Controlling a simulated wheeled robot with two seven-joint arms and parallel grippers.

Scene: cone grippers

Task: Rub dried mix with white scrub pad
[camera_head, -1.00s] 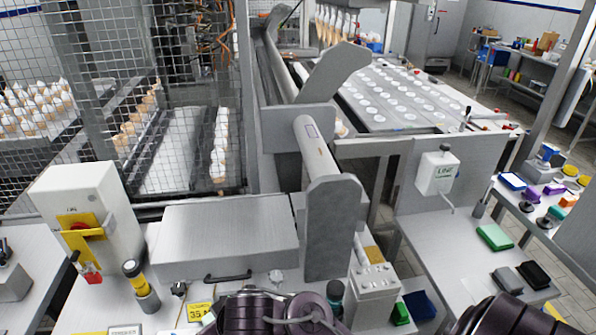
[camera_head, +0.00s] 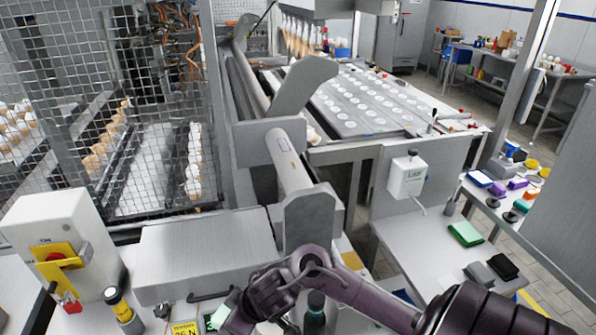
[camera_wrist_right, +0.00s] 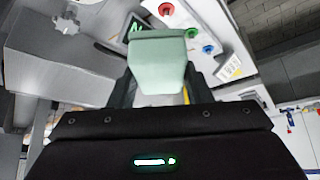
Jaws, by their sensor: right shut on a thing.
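My right gripper (camera_wrist_right: 160,84) is shut on a pale, slightly greenish white block, which looks like the scrub pad (camera_wrist_right: 158,62). The pad sticks out ahead of the dark fingers in the right wrist view. A grey machine tube (camera_head: 289,160) has a label and a small brownish mark. I cannot tell whether that mark is dried mix. My left gripper is out of view.
A grey box cover (camera_head: 205,250) lies left of the tube's upright plate (camera_head: 312,220). A white switch box (camera_head: 62,245) stands at the left. A green pad (camera_head: 466,233) and dark blocks (camera_head: 503,266) lie on the right bench. Coloured knobs (camera_wrist_right: 191,32) show in the wrist view.

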